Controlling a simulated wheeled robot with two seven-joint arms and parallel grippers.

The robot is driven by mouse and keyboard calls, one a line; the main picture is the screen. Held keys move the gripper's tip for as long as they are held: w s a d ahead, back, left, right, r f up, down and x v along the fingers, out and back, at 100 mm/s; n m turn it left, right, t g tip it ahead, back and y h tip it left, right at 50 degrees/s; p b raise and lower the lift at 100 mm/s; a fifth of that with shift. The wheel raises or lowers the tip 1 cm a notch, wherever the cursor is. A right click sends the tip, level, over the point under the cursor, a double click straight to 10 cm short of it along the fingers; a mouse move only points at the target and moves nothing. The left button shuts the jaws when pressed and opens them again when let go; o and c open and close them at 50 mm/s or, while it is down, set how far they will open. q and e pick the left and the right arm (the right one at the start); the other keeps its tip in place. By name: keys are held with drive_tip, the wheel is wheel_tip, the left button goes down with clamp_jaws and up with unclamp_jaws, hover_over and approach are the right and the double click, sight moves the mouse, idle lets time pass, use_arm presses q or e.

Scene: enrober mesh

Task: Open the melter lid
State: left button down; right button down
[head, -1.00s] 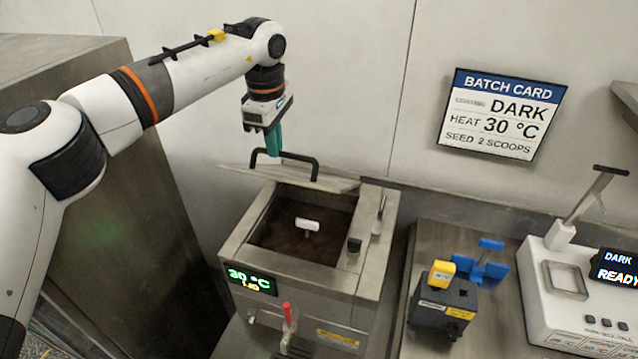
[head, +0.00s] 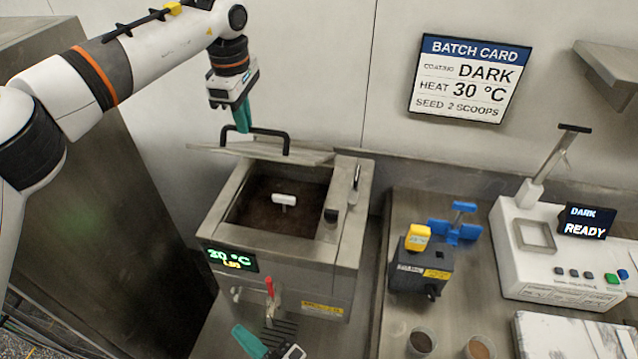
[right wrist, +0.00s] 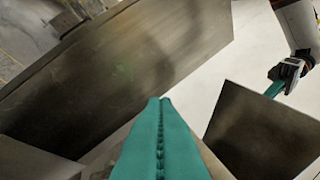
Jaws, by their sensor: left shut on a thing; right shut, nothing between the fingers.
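The melter (head: 284,262) is a steel box with an open top and dark brown contents. Its lid (head: 310,157) is swung up at the back edge, seen nearly edge-on, with a black bar handle (head: 288,141). My left gripper (head: 242,124) is shut on the left end of the lid handle; its fingers hide part of that end. In the right wrist view my left gripper (right wrist: 276,83) shows at the right, above a dark panel. My right gripper (head: 250,342) is shut and empty at the bottom, in front of the melter; its fingers also fill the lower middle of the right wrist view (right wrist: 160,128).
A red-handled tap (head: 269,290) sticks out of the melter front, close to my right gripper. A black and yellow device (head: 420,268), a blue holder (head: 456,228), cups (head: 421,341) and a white machine (head: 560,250) stand to the right. A tall steel cabinet (head: 90,190) stands left.

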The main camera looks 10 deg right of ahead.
use_arm(q)
drive_tip(key=shift+d+f, duration=0.1)
drive_tip(key=shift+f, duration=0.15)
use_arm(e)
wheel_tip(320, 180, up, 5)
drive_tip(key=y, duration=0.1)
use_arm(q)
drive_tip(key=shift+w, duration=0.1)
use_arm(e)
drive_tip(key=w+d+r+n+t, duration=0.1)
drive_tip(key=w+d+r+n, duration=0.3)
drive_tip(key=d, duration=0.3)
drive_tip(key=w+d+r+n+t, duration=0.2)
drive_tip(key=w+d+n, duration=0.1)
drive_tip(key=d+n, duration=0.35)
drive_tip(key=w+d+r+n+t, duration=0.1)
drive_tip(key=w+d+r+n, duration=0.3)
drive_tip(key=d, duration=0.4)
drive_tip(key=x, duration=0.9)
drive_tip(key=shift+r+n, duration=0.25)
drive_tip(key=shift+n, duration=0.1)
drive_tip(key=shift+w+a, duration=0.1)
drive_tip(key=shift+a, duration=0.05)
